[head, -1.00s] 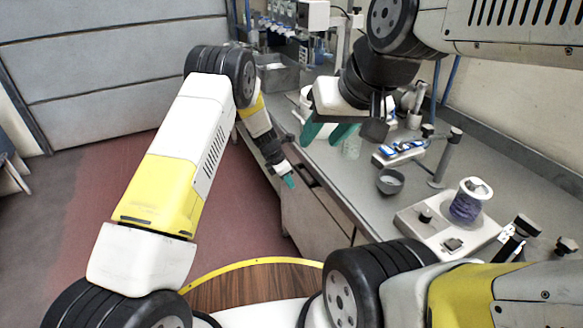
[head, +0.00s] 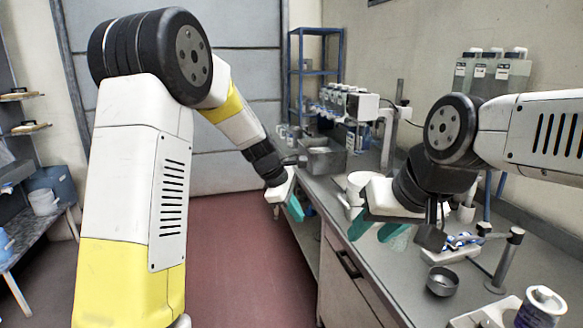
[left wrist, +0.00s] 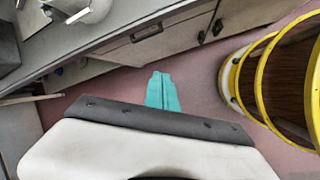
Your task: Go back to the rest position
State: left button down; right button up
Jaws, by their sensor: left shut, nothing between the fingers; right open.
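My left gripper (head: 295,208) hangs over the red floor, left of the counter's front edge. Its teal fingers are together with nothing between them, and they also show shut in the left wrist view (left wrist: 162,92). My right gripper (head: 377,228) is over the front part of the counter. Its two teal fingers point down and are spread apart, with no object seen held between them. My right wrist hides part of the counter behind it.
The grey counter (head: 322,187) runs along the right. On it are a grey bowl (head: 442,281), a white jug (head: 358,186) and a metal post (head: 508,258). A purple-labelled jar (head: 538,308) stands at lower right.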

pick_arm(q)
jog(key=s+a+r+m+t, duration=0.2)
jog(key=s+a+r+m, duration=0.55)
jog(key=s+r, duration=0.4)
jog(key=s+a+m+t+y, duration=0.1)
jog(key=s+a+m, duration=0.2)
jog(key=s, duration=0.5)
jog(key=s+a+r+m+t+y, duration=0.1)
jog(key=s+a+m, duration=0.3)
jog(key=s, duration=0.3)
jog(key=shift+s+a+r, duration=0.2)
jog(key=shift+s+a, duration=0.2)
jog(key=shift+a, duration=0.5)
jog(key=shift+m, duration=0.25)
